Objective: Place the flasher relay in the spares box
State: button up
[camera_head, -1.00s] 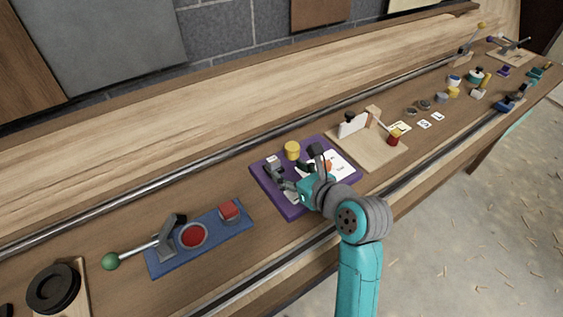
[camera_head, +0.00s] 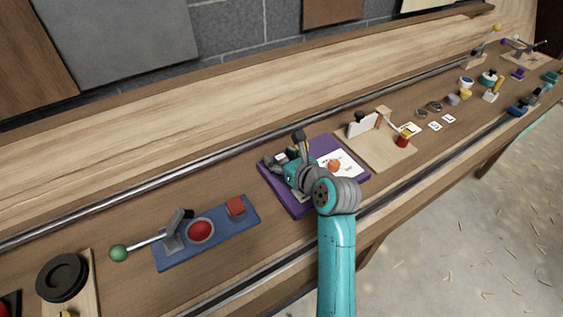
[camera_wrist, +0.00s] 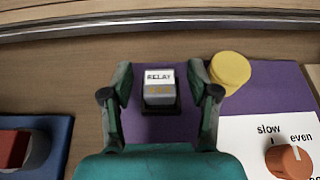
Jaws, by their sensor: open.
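The flasher relay (camera_wrist: 160,88) is a small grey block with a white top marked RELAY and orange marks on its front. It stands upright on a dark base on the purple board (camera_wrist: 262,100). My gripper (camera_wrist: 157,80) is open, with one finger on each side of the relay; a gap shows on both sides. In the head view my gripper (camera_head: 285,165) is low over the left part of the purple board (camera_head: 294,208) and mostly hides the relay. I cannot pick out a spares box for sure in either view.
A yellow cylinder (camera_wrist: 230,70) stands close to the right finger. An orange knob (camera_wrist: 288,161) sits on a white slow/even card. A blue board (camera_head: 205,248) with a lever and a red dome is to the left. A wooden board (camera_head: 375,153) is to the right.

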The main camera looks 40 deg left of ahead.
jog(key=shift+c, duration=0.2)
grip_shut()
